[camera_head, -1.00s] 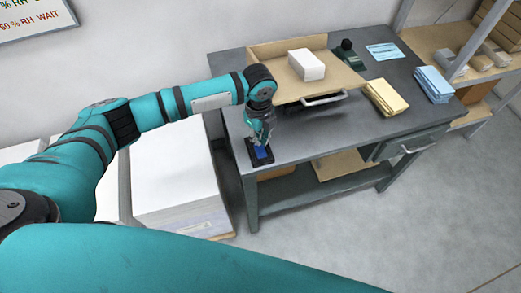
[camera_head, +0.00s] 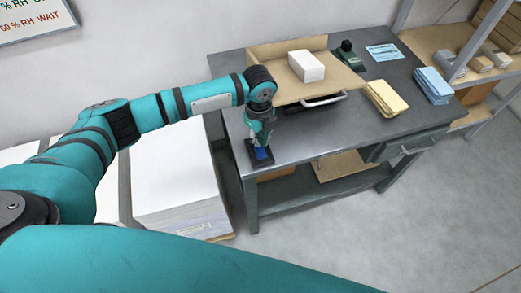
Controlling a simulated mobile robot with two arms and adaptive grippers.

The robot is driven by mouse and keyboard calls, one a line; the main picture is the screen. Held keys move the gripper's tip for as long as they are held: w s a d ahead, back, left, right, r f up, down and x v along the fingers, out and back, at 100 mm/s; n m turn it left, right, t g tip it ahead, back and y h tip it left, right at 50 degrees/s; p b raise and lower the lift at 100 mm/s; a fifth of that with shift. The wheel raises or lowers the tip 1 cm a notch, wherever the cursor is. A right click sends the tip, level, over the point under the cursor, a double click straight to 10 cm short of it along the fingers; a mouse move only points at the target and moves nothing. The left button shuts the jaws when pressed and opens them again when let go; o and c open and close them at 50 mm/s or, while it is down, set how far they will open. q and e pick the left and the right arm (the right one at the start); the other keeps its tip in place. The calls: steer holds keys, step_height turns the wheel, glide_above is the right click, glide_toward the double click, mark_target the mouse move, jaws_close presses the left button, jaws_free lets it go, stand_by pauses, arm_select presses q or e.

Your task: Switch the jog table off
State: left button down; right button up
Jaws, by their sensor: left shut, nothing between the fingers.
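The jog table is a tan tray (camera_head: 290,93) with raised sides at the back and left, on a dark grey workbench (camera_head: 310,137). A white paper stack (camera_head: 306,66) lies in it. A small black switch box (camera_head: 250,153) with a blue rocker (camera_head: 262,154) sits at the bench's front left corner. My left gripper (camera_head: 261,142) points down right over this box, shut and empty. Its fingertips are at or just above the rocker, and I cannot tell whether they touch. The gripper partly hides the box. My right gripper is not in view.
Yellow (camera_head: 384,98) and blue (camera_head: 433,85) paper stacks lie on the bench's right side. A dark green device (camera_head: 347,58) and a light blue sheet (camera_head: 382,51) are behind. White paper piles (camera_head: 175,180) stand left of the bench. The bench front is clear.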

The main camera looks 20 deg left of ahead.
arm_select(q)
steer(key=shift+f+b, duration=0.5)
steer(key=shift+f, duration=0.65)
stand_by(0.7)
step_height(320, 180, up, 7)
steer(key=p, duration=0.7)
steer(key=shift+p, duration=0.35)
